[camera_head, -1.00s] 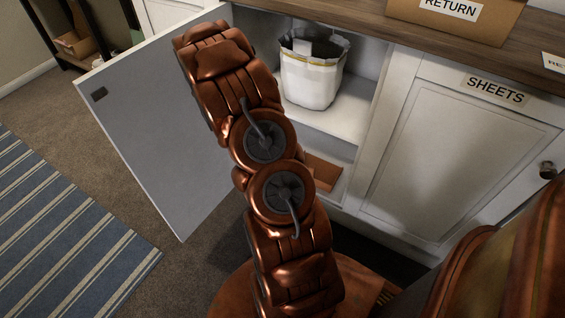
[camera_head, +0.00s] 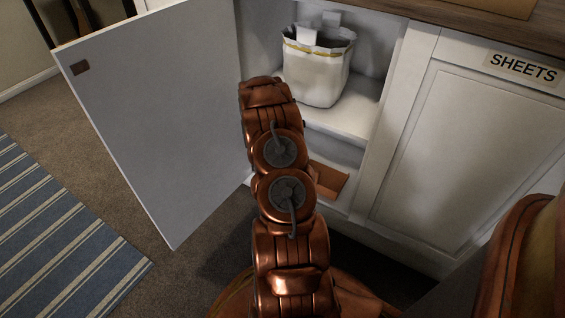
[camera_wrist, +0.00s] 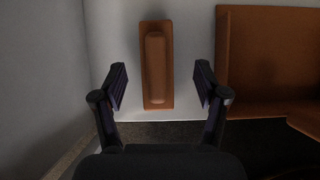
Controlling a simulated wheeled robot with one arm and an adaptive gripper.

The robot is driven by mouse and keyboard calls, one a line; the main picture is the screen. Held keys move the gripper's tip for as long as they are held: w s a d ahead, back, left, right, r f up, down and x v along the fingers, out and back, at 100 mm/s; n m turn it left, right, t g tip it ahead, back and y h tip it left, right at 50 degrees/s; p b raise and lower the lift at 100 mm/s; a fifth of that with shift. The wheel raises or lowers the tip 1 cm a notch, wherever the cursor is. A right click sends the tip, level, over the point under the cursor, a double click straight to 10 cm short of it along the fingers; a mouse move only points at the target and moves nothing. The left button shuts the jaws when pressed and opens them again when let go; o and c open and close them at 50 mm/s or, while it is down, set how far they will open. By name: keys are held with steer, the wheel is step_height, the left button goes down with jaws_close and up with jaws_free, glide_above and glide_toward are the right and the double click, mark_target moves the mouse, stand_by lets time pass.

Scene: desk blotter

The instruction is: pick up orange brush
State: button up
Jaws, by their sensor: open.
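The orange brush (camera_wrist: 156,66) shows in the wrist view as a flat rectangular orange-brown piece with a rounded ridge along its middle. It lies lengthwise on the white cabinet floor (camera_wrist: 188,60). My gripper (camera_wrist: 160,85) is open in the wrist view, with one dark finger on each side of the brush's near part. There is a gap on both sides, and nothing is between the pads but the brush in the line of sight. How far the fingers are above it I cannot tell. In the head view my arm hides the gripper and the brush.
An orange-brown open box (camera_wrist: 265,55) is close on the right; it also shows in the head view (camera_head: 328,180). A white bin (camera_head: 316,72) stands on the shelf above. The open cabinet door (camera_head: 160,120) is on the left.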

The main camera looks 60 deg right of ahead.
steer(key=b+x, duration=0.1)
steer(key=x, duration=0.1)
steer(key=b+x, duration=0.1)
steer(key=x, duration=0.1)
steer(key=shift+w+a+f, duration=0.2)
steer(key=shift+d+f, duration=0.3)
steer(key=shift+f, duration=0.2)
steer(key=c, duration=1.3)
